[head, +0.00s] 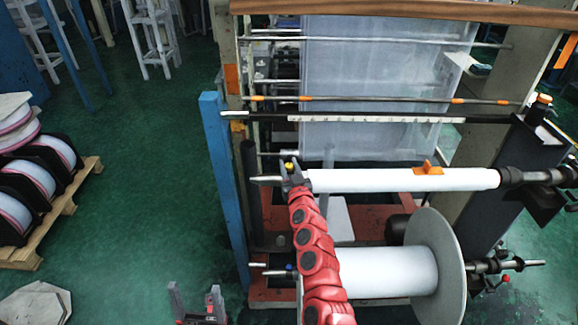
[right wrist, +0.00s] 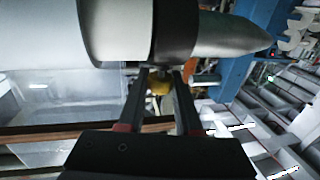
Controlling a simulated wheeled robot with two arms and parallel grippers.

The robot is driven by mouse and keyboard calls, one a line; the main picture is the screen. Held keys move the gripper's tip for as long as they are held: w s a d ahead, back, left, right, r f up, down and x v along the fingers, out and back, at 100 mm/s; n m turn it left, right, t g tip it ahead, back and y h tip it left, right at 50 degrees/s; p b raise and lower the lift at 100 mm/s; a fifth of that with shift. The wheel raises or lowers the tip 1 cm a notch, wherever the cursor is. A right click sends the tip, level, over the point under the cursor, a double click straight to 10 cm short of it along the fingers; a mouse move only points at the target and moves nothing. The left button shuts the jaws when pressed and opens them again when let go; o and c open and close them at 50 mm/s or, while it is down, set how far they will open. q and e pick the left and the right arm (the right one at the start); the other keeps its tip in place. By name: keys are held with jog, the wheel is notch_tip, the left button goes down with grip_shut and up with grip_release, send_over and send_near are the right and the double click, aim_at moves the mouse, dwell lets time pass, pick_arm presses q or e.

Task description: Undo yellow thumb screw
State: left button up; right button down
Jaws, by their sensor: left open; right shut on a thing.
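The yellow thumb screw (head: 289,166) shows at the left end of the white roll's shaft, on a dark collar (right wrist: 174,30). In the right wrist view the yellow screw (right wrist: 159,86) sits between the two fingers of my right gripper (right wrist: 160,82), below the collar. My right gripper (head: 293,178) is shut on it, at the end of my red arm. The fingers hide part of the screw. My left gripper (head: 198,304) is open and empty, low in the head view, well away from the screw.
The white roll (head: 400,180) lies across the frame with an orange piece (head: 428,168) on top. A larger white spool (head: 385,270) is below it. A blue post (head: 225,190) stands left of the shaft end. Green floor is clear further left, before a pallet (head: 60,215) of rolls.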

jog(key=shift+d+f+n+g+y+b, duration=0.2)
jog(key=shift+f+n+y+b, duration=0.5)
jog(key=shift+b, duration=2.35)
jog(key=shift+a+f+n+g+y+b, duration=0.1)
jog(key=shift+n+g+y+b, duration=0.6)
jog(key=shift+b, duration=2.35)
jog(key=n+g+y+b, duration=0.1)
jog(key=y+b, duration=0.1)
jog(key=b, duration=0.4)
jog(key=n+g+y+b, duration=0.1)
jog(key=n+y+b, duration=0.1)
jog(key=b, duration=0.5)
jog(key=n+g+y+b, duration=0.1)
jog(key=g+y+b, duration=0.1)
jog(key=b, duration=0.4)
jog(key=shift+r+y+b, duration=0.35)
jog(key=shift+y, duration=0.15)
jog(key=shift+r+n+g+y+b, duration=0.3)
jog(key=shift+n+g+y+b, duration=0.55)
jog(key=shift+n+g, duration=0.2)
jog(key=shift+g, duration=0.25)
jog(key=c, duration=0.6)
grip_release()
jog(key=shift+r, duration=0.1)
jog(key=b+v, duration=0.1)
jog(key=v, duration=1.6)
jog(key=shift+s, duration=0.1)
jog(key=shift+d, duration=0.1)
